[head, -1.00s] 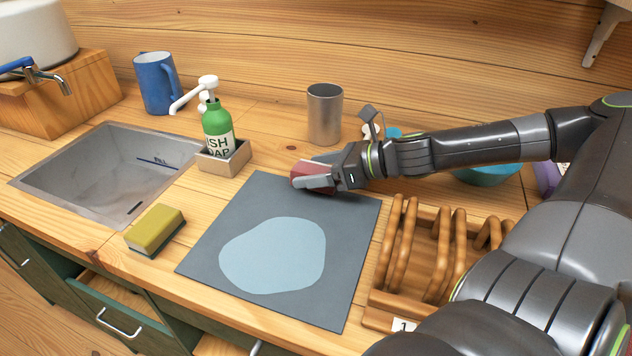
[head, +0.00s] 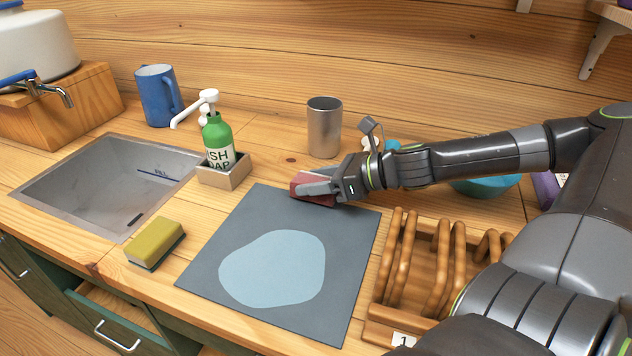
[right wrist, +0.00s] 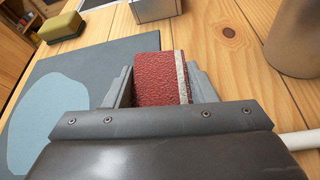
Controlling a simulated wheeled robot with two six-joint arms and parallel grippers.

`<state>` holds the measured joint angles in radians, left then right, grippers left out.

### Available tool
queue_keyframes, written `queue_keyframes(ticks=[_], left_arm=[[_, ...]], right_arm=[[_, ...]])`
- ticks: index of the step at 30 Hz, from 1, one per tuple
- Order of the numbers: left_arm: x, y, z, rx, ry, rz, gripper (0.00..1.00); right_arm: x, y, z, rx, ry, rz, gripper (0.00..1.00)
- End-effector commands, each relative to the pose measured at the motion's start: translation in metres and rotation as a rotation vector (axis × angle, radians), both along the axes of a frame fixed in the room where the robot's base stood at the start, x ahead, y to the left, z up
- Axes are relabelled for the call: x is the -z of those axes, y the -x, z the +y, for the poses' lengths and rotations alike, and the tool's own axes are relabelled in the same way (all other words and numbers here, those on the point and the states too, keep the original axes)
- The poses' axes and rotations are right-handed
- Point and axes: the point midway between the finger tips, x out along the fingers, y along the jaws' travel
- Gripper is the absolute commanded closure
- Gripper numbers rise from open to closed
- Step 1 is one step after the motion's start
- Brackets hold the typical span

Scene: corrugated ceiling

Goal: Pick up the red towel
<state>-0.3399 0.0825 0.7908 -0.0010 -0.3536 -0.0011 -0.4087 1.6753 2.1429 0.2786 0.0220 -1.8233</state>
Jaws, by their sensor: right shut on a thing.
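The red towel (head: 314,188) is a small folded red piece at the far edge of the grey mat (head: 225,235). My right gripper (head: 316,190) is shut on it. In the right wrist view the towel (right wrist: 150,78) sits between the two fingers of my right gripper (right wrist: 160,88), with a pale stripe along its right side. Whether the towel touches the counter is hard to tell. My left gripper is not in view.
A sink (head: 105,185) and yellow sponge (head: 155,243) lie left. A wooden rack (head: 425,265) stands right of the mat.

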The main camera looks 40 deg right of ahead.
Motion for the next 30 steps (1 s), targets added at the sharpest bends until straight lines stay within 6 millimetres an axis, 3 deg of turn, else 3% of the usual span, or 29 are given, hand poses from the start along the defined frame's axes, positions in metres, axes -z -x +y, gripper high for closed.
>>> queue_keyframes(ticks=[11, 18, 30], left_arm=[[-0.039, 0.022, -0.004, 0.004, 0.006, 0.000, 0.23], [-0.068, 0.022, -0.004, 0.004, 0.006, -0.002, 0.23], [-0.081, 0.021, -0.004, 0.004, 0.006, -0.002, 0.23]], right_arm=[[-0.056, 0.000, 0.000, 0.000, 0.000, 0.000, 0.72], [-0.084, 0.000, 0.000, 0.000, 0.001, 0.000, 0.72], [-0.097, 0.000, 0.000, 0.000, 0.001, 0.000, 0.72]])
